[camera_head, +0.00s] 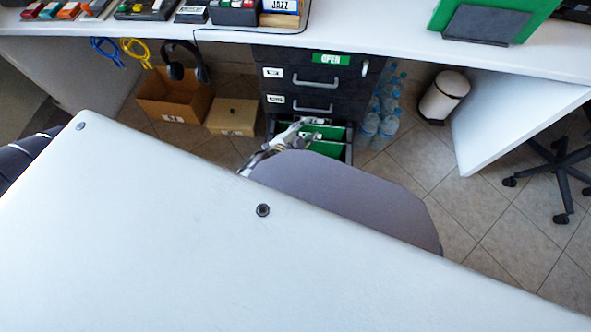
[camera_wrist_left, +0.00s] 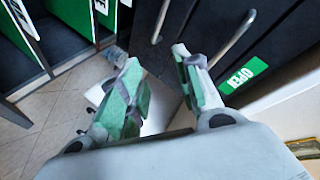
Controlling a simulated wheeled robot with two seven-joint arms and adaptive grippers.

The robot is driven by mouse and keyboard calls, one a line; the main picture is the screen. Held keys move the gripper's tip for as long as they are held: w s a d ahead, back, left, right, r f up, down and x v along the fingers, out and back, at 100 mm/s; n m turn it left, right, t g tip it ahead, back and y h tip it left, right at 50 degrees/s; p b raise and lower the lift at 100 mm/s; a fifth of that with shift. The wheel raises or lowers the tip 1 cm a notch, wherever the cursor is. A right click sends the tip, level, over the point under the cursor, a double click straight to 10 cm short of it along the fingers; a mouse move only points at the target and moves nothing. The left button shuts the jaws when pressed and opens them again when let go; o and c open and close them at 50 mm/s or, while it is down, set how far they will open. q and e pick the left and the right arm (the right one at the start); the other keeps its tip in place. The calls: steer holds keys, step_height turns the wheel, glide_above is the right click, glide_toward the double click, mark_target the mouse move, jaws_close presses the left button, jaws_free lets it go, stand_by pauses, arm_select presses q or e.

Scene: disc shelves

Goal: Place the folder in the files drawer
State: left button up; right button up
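The dark drawer cabinet (camera_head: 318,75) under the desk has its lowest drawer (camera_head: 347,153) pulled out. Green folders (camera_head: 326,148) stand inside that drawer, and green sheets with white labels (camera_wrist_left: 72,14) show at the upper left of the left wrist view. My left gripper (camera_head: 312,128) is over the open drawer in the head view. In the left wrist view its two fingers (camera_wrist_left: 155,58) are apart with nothing held between them. Another green folder (camera_head: 485,10) is on the desk in a dark holder (camera_head: 481,25). My right gripper is out of view.
A cardboard box (camera_head: 174,100) and a smaller box (camera_head: 231,117) sit left of the cabinet. Water bottles (camera_head: 385,105) and a white bin (camera_head: 443,96) stand to its right. Headphones (camera_head: 187,65) hang under the desk edge. An office chair (camera_head: 557,165) is at far right.

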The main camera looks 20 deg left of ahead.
arm_select(q)
steer(key=s+d+f+n+g+h, duration=0.1)
steer(key=s+f+n+g, duration=0.3)
steer(key=s, duration=0.3)
steer(key=s+d+f+n+g+h, duration=0.1)
steer(key=s+d+f+n+g, duration=0.1)
steer(key=s, duration=0.6)
step_height(320, 180, down, 2)
steer(key=shift+d+f+n+g, duration=0.2)
steer(key=shift+n+g, duration=0.7)
steer(key=shift+n, duration=0.3)
steer(key=shift+a, duration=0.1)
